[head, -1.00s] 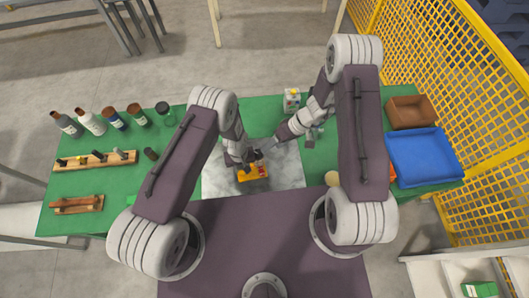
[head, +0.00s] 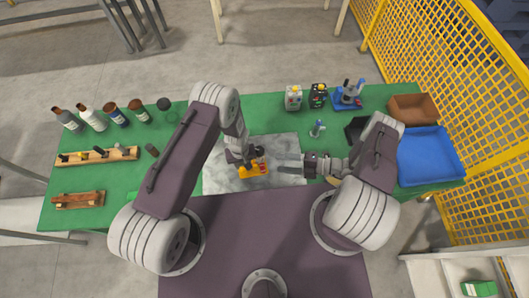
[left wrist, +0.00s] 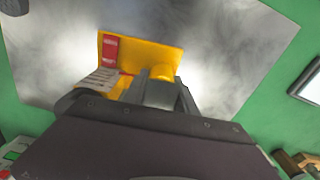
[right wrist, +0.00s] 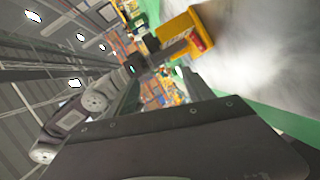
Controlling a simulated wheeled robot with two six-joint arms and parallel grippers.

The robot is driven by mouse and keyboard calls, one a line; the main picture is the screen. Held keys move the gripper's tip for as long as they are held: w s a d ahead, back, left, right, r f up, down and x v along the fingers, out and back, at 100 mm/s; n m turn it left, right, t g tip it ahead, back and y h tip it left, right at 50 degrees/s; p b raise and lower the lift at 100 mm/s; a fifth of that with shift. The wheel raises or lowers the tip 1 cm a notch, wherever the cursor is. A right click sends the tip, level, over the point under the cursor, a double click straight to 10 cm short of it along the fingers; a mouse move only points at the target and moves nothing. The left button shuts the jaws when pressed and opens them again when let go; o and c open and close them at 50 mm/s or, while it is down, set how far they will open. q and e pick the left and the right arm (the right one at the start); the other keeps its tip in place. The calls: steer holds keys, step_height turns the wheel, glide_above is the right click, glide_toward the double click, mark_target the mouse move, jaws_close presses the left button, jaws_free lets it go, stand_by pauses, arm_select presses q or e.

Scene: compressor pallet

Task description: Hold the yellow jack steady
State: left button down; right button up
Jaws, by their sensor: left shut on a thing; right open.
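The yellow jack (head: 257,170) with a red patch lies on the grey marbled plate in the middle of the green bench. It also shows in the left wrist view (left wrist: 150,52) and at the top of the right wrist view (right wrist: 184,27). My left gripper (head: 250,158) is shut on the jack, and its fingers (left wrist: 160,90) hide part of it. My right gripper (head: 290,166) is open and empty over the right part of the plate, to the right of the jack and apart from it.
The grey plate (head: 225,178) has free room around the jack. A small bottle-like item (head: 317,129) stands right of it. A blue tray (head: 425,155) and brown box (head: 412,107) are at the right. Several bottles (head: 92,118) and wooden racks (head: 98,156) are at the left.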

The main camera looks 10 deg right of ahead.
mark_target(263, 154)
steer(key=w+a+m+t, duration=0.1)
steer(key=w+a+m, duration=0.1)
steer(key=m, duration=0.4)
steer(key=w+a+f+m+t, duration=0.1)
steer(key=w+a+m+t, duration=0.1)
steer(key=m, duration=0.4)
steer(key=w+a+m+t, duration=0.1)
steer(key=a+m+t, duration=0.1)
steer(key=m, duration=0.4)
steer(key=shift+w+a+f, duration=0.3)
steer(key=shift+w+a, duration=0.1)
jaws_close()
steer(key=m+t+h, duration=0.3)
steer(key=shift+s+a+t, duration=0.3)
steer(key=shift+a, duration=0.05)
steer(key=shift+d, duration=0.1)
